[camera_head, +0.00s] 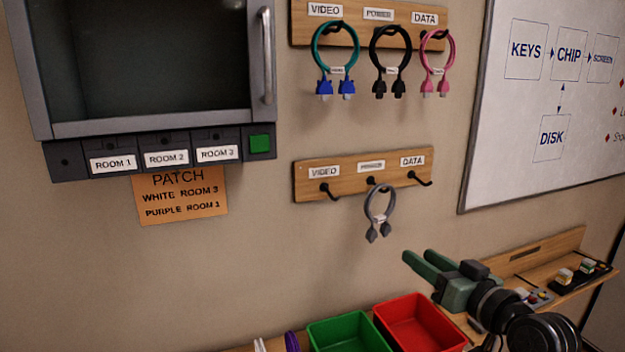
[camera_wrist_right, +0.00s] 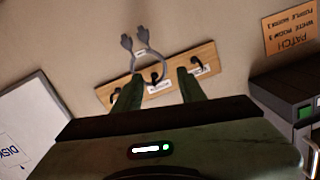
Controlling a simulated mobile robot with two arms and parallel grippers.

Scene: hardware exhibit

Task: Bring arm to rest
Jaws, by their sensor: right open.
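My right gripper (camera_head: 420,268) is at the lower right of the head view, in front of the wall and above the counter. Its two green fingers are apart, with nothing between them. In the right wrist view my right gripper (camera_wrist_right: 158,98) points toward the lower hook rack (camera_wrist_right: 190,72). A grey cable (camera_head: 379,212) hangs on the middle hook of the lower rack (camera_head: 310,178), apart from the fingers. It also shows in the wrist view (camera_wrist_right: 140,46). My left gripper is not in view.
A green bin (camera_head: 318,330) and a red bin (camera_head: 415,312) sit below the gripper on the counter. Teal (camera_head: 318,42), black (camera_head: 375,50) and pink (camera_head: 451,50) cables hang on the upper rack. A cabinet (camera_head: 28,70) is at left, a whiteboard (camera_head: 500,150) at right.

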